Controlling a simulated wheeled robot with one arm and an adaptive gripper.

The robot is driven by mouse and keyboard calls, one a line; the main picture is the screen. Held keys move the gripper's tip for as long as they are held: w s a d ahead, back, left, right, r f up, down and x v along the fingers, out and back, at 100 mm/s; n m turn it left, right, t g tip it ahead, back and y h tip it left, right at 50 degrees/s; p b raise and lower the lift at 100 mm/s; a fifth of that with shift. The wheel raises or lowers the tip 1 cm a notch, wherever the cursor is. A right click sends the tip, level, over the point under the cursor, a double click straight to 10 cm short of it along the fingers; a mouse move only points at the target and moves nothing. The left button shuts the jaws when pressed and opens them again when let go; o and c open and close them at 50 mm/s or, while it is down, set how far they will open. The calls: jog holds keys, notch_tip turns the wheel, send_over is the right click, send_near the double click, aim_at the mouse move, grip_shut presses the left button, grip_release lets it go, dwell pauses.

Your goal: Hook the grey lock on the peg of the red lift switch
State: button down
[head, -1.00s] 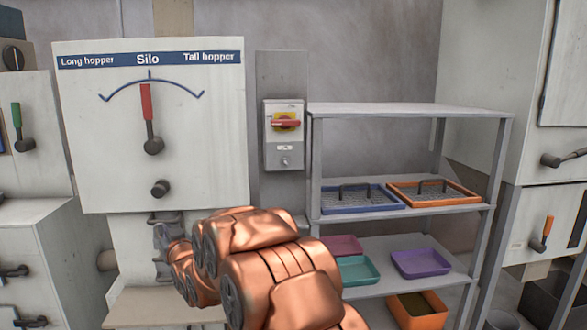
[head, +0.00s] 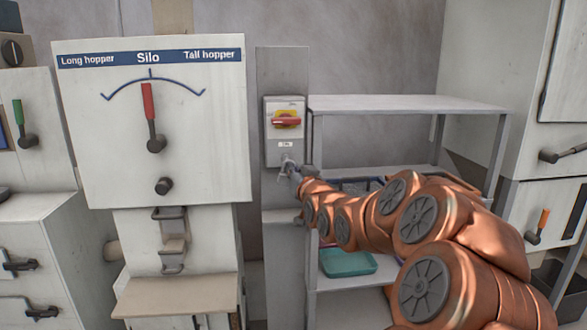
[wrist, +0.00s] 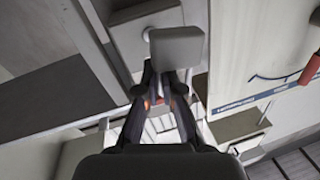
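The red lift switch (head: 286,121) is a red handle on a yellow plate, on a grey box fixed to a narrow wall panel. Its peg, at the lower part of the box, is hidden behind my gripper (head: 288,168) in the head view. In the wrist view, a small round peg (wrist: 147,35) shows just left of the grey lock. The grey lock (wrist: 177,47) is a rounded block at the tips of my gripper (wrist: 169,75), which looks shut on it. The lock is close to the box; I cannot tell whether it touches the peg. Its shackle is not clear.
The silo dial panel (head: 200,140), with a red pointer lever (head: 149,105) and a dark knob (head: 163,186), stands close on the left. A grey shelf rack (head: 410,104) stands on the right, with a teal tray (head: 347,262) below my arm.

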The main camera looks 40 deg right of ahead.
jog(key=p+x, duration=0.2)
jog(key=x, duration=0.1)
jog(key=d+p+x, duration=0.1)
jog(key=p+x, duration=0.1)
jog(key=shift+s+f, duration=0.1)
jog(key=shift+s, duration=0.2)
dwell(0.4)
